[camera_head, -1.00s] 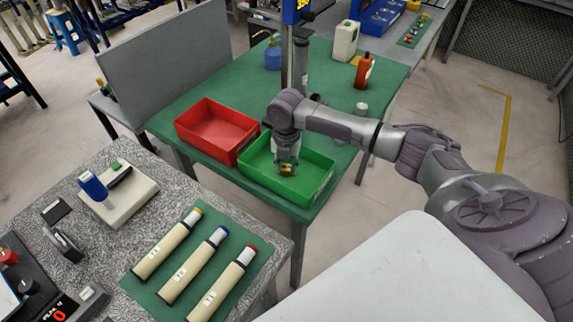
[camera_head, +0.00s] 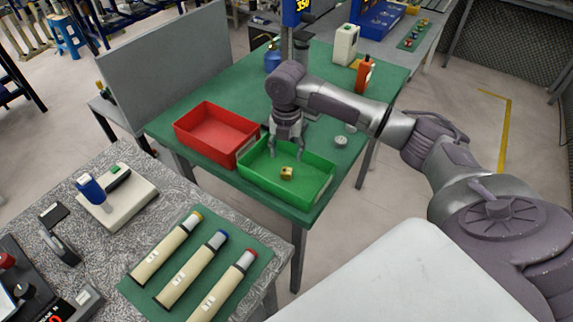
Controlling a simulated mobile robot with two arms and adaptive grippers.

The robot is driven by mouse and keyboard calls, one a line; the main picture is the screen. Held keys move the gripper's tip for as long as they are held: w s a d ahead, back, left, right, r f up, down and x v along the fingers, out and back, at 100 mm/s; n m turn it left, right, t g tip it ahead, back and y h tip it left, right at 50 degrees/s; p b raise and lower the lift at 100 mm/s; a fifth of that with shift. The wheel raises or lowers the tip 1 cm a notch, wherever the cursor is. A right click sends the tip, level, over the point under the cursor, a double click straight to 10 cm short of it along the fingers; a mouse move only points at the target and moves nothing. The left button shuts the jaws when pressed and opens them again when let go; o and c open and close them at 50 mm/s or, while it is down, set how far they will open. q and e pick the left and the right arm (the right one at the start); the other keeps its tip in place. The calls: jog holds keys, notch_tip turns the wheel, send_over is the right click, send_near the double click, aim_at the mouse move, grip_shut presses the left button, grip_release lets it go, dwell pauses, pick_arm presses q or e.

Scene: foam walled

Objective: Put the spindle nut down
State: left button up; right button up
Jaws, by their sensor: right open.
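The spindle nut (camera_head: 287,173) is a small brass-yellow block. It lies on the floor of the green tray (camera_head: 313,186), near the tray's middle. My right gripper (camera_head: 287,152) is open and empty, just above and behind the nut, with its fingers pointing down over the tray. A gap shows between the fingers and the nut. My left gripper is not in the head view.
A red tray (camera_head: 205,112) stands left of the green one on the green table (camera_head: 180,96). A grey round part (camera_head: 341,141) and an orange bottle (camera_head: 364,73) stand to the right. Several cream tubes (camera_head: 190,268) lie on the near speckled bench.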

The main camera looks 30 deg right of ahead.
jog(key=shift+r, duration=2.3)
